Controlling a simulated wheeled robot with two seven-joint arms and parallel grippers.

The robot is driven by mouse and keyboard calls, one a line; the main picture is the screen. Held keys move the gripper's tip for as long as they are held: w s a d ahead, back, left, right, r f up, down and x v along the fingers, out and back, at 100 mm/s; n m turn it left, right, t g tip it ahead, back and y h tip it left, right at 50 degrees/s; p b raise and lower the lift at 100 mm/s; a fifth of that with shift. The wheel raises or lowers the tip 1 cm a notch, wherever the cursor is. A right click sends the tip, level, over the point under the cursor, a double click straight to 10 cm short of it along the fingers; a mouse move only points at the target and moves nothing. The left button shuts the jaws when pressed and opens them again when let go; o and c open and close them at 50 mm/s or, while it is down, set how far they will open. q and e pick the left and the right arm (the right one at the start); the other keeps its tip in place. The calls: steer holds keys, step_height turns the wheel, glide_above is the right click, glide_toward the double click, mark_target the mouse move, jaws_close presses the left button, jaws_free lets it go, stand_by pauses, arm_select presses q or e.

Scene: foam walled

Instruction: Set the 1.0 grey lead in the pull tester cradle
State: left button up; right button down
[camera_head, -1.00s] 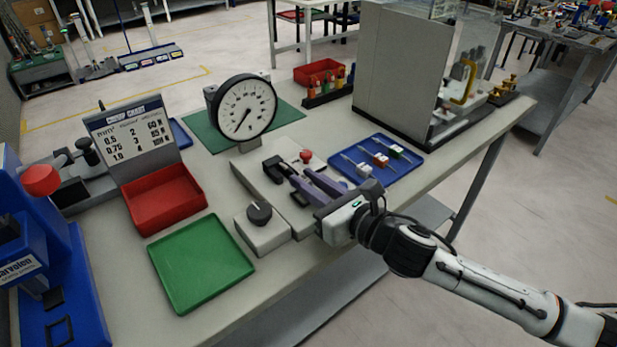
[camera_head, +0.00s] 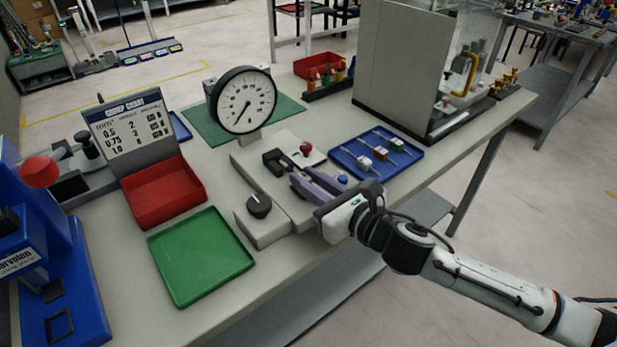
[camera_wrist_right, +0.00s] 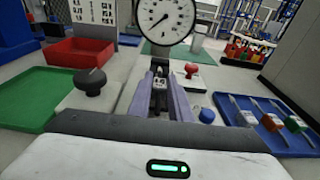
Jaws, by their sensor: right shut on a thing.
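The pull tester (camera_head: 285,150) stands mid-table, with a round dial (camera_head: 243,100) at its back and a black cradle clamp (camera_head: 277,160) in front of the dial. My right gripper (camera_head: 302,183) reaches in from the right, its purple fingers low over the tester and pointing at the clamp. In the right wrist view the fingers (camera_wrist_right: 160,88) are closed around a small grey piece (camera_wrist_right: 160,84), which appears to be the grey lead. It is mostly hidden by the fingers and the dark clamp behind it. I cannot tell whether it rests in the cradle. My left gripper is out of view.
A blue tray (camera_head: 345,155) with several leads lies right of the tester. A red-topped knob (camera_head: 306,148) and a blue knob (camera_head: 342,179) are close to my fingers. A black-knobbed box (camera_head: 262,225), green tray (camera_head: 200,258) and red bin (camera_head: 165,195) are left.

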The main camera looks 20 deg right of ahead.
steer(key=shift+f+b, duration=0.45)
steer(key=shift+f, duration=0.3)
steer(key=c, duration=1.5)
jaws_free()
steer(key=shift+c, duration=0.2)
steer(key=b+v, duration=0.1)
steer(key=v, duration=0.7)
steer(key=shift+s+d+f, duration=0.1)
steer(key=shift+s+d, duration=0.05)
steer(key=shift+s, duration=0.2)
steer(key=shift+v, duration=0.8)
